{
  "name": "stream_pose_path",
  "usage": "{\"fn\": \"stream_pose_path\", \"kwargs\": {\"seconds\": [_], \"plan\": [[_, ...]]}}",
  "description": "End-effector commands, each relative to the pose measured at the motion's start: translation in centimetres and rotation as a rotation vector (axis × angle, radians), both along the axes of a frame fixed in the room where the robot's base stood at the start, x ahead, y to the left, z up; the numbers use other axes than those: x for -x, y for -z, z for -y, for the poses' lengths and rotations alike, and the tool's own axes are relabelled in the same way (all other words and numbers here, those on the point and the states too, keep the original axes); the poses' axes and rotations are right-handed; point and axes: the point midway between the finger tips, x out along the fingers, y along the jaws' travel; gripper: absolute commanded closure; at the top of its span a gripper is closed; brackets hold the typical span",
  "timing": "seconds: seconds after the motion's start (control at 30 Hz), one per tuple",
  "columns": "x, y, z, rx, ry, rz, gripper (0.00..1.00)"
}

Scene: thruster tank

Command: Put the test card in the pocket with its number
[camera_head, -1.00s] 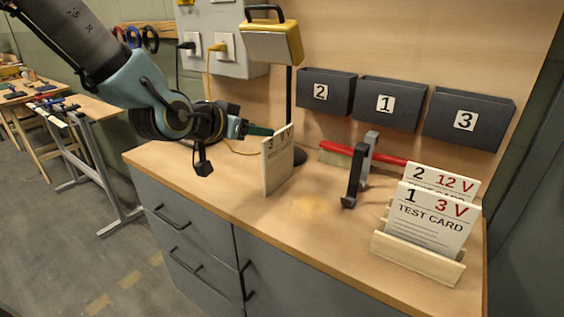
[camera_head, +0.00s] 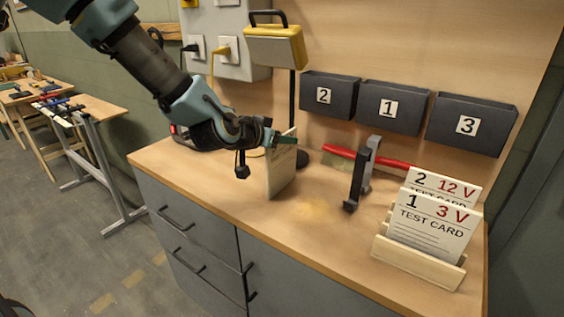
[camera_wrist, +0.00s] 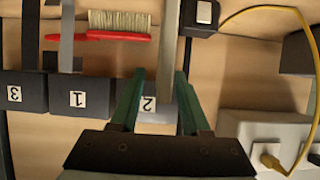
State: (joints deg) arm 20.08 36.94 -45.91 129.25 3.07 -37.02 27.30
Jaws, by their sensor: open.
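A white test card (camera_head: 281,172) stands upright on the bench, turned nearly edge-on. Its number is covered now; an earlier head view shows a 3 on it. My gripper (camera_head: 283,139) is open at its upper part, one green finger in front of it. In the wrist view the card (camera_wrist: 173,40) is a pale edge-on strip between the open fingers (camera_wrist: 160,95). Dark pockets marked 2 (camera_head: 328,93), 1 (camera_head: 393,106) and 3 (camera_head: 470,124) hang on the back wall; no card shows in them. Cards 2, 12 V (camera_head: 446,184) and 1, 3 V (camera_head: 432,222) stand in a wooden rack (camera_head: 415,264).
A dark and grey upright clamp-like piece (camera_head: 360,175) and a red-handled brush (camera_head: 345,153) lie between the card and the rack. A yellow lamp (camera_head: 274,47) on a post stands behind the card. The front middle of the bench (camera_head: 320,225) is clear.

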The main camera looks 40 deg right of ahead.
Motion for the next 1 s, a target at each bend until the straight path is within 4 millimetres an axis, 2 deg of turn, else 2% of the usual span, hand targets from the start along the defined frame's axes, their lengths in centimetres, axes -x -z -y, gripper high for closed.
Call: {"fn": "stream_pose_path", "kwargs": {"seconds": [0.13, 0.53, 1.0], "plan": [[-0.02, 0.01, -0.02, 0.0, -0.001, 0.0, 0.55], [-0.03, 0.0, -0.04, 0.0, -0.001, 0.0, 1.0], [-0.03, -0.02, -0.04, 0.0, -0.001, 0.0, 1.0]]}}
